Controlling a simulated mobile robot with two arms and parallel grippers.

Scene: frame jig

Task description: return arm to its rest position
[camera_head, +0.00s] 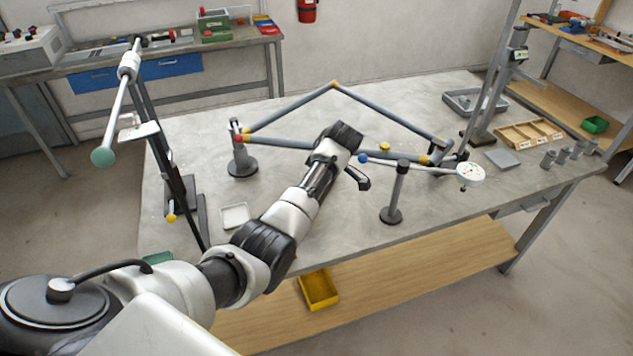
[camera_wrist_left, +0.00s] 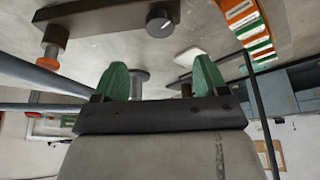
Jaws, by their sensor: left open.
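My left arm (camera_head: 300,205) reaches in from the lower left over the table, stretched toward the frame. Its gripper (camera_head: 360,172) is near the middle of the frame, largely hidden by the wrist in the head view. In the left wrist view the gripper (camera_wrist_left: 160,70) shows two green fingertips set wide apart, with nothing seen held between them. The frame of grey-blue tubes with yellow joints (camera_head: 290,107) stands on supports on the table. My right gripper is in neither view.
The grey workbench (camera_head: 190,140) carries a post with a round base (camera_head: 391,215), a dial gauge (camera_head: 470,173), a small white tray (camera_head: 235,215), a wooden box (camera_head: 528,134) and a grey bin (camera_head: 475,101). A tall dark stand (camera_head: 165,150) rises at the left. The front right of the top is fairly clear.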

